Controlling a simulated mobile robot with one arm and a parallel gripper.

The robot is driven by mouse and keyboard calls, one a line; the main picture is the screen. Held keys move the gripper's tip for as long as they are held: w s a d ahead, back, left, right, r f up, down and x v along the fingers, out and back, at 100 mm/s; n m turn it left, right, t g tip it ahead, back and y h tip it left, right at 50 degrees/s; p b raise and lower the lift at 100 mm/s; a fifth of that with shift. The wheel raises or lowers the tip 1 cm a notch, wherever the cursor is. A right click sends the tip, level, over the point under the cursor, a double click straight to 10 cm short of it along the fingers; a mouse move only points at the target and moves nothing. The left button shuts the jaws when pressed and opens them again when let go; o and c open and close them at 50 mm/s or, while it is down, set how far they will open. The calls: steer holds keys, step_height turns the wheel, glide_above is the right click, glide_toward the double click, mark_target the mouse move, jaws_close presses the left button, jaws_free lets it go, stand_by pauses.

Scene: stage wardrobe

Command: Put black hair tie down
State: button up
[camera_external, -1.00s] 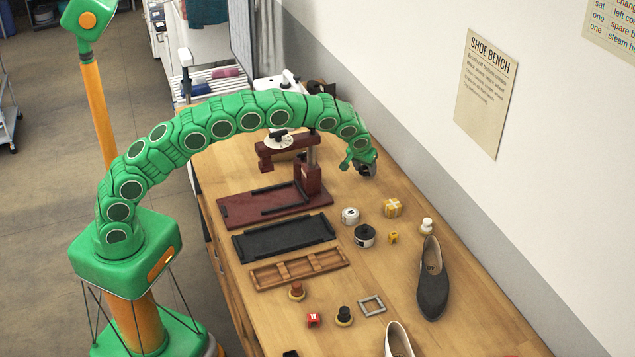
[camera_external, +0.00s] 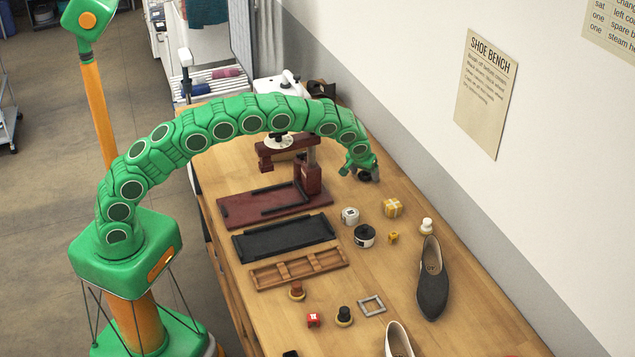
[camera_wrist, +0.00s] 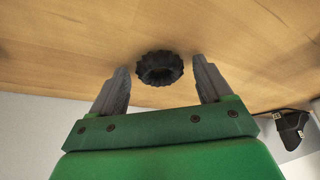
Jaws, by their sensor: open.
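The black hair tie (camera_wrist: 160,68) is a dark ribbed ring in the wrist view. It appears to lie on the wooden bench top (camera_wrist: 60,40), just beyond and between my fingertips. My gripper (camera_wrist: 160,75) is open, with one grey finger on each side of the hair tie and a visible gap to both. In the external view my gripper (camera_external: 360,174) is low over the far part of the bench, near the wall side. The hair tie cannot be told apart from the dark gripper parts there.
A dark red press (camera_external: 260,207), black tray (camera_external: 285,238) and wooden tray (camera_external: 299,268) lie left. A dark shoe (camera_external: 432,285) is nearer.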

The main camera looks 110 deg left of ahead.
steer(key=shift+r, duration=0.1)
steer(key=v, duration=1.2)
steer(key=s+d+r+m+h, duration=0.1)
steer(key=s+d+r+m, duration=0.25)
steer(key=d, duration=0.85)
steer(key=s+d+r+m+h, duration=0.15)
steer(key=s+d+r, duration=0.25)
steer(key=d, duration=0.7)
steer(key=s+d+r+m, duration=0.3)
steer(key=s+d+r, duration=0.1)
steer(key=d, duration=0.8)
steer(key=s+d+f+m+g+h, duration=0.1)
steer(key=s+d+m, duration=0.3)
steer(key=s+d, duration=0.7)
steer(key=s+d+f+m+g+h, duration=0.1)
steer(key=s+d+m, duration=0.3)
steer(key=s+d, duration=0.7)
steer(key=s, duration=0.8)
steer(key=shift+d+f, duration=0.3)
